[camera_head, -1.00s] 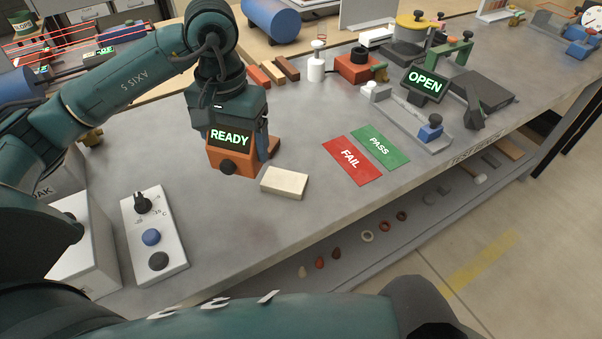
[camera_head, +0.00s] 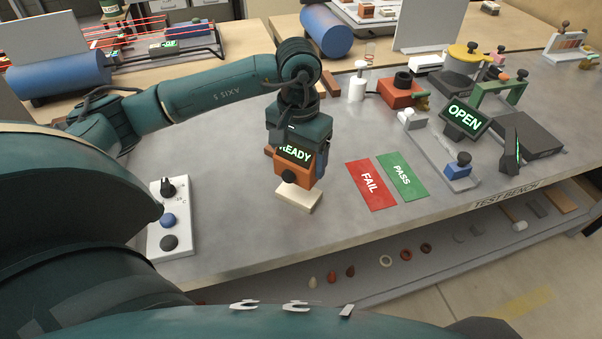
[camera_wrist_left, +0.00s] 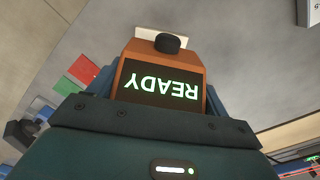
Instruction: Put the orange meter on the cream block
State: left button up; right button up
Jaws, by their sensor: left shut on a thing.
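The orange meter (camera_head: 288,180) has a black knob and a dark screen that reads READY. My left gripper (camera_head: 298,152) is shut on it, with a finger on either side, pointing down. The cream block (camera_head: 299,201) lies flat on the grey bench, directly below the meter, which hides its rear part. I cannot tell whether the meter touches the block. In the left wrist view the meter (camera_wrist_left: 187,58) sits between the fingers, and a strip of the cream block (camera_wrist_left: 146,34) shows past its knob end. My right gripper is not in view.
The red FAIL card (camera_head: 370,184) and green PASS card (camera_head: 403,176) lie right of the block. A white control box (camera_head: 169,222) with knobs stands to the left. An OPEN display (camera_head: 464,116) stands further right. The bench's front edge is close to the block.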

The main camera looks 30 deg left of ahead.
aim_at(299, 173)
pick_arm(q)
notch_tip(299, 173, down, 4)
jog(key=shift+f+p, duration=0.25)
jog(key=shift+p, duration=0.15)
jog(key=shift+f, duration=0.35)
jog(key=o, duration=0.7)
jog(key=shift+b, duration=0.3)
jog(key=o, duration=0.4)
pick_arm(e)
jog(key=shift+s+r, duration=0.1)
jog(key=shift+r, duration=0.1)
pick_arm(q)
jog(key=shift+r+p, duration=0.25)
jog(key=shift+p, duration=0.1)
notch_tip(299, 173, up, 11)
jog(key=shift+f+b, duration=0.2)
jog(key=shift+b, duration=0.85)
jog(key=shift+r, duration=0.65)
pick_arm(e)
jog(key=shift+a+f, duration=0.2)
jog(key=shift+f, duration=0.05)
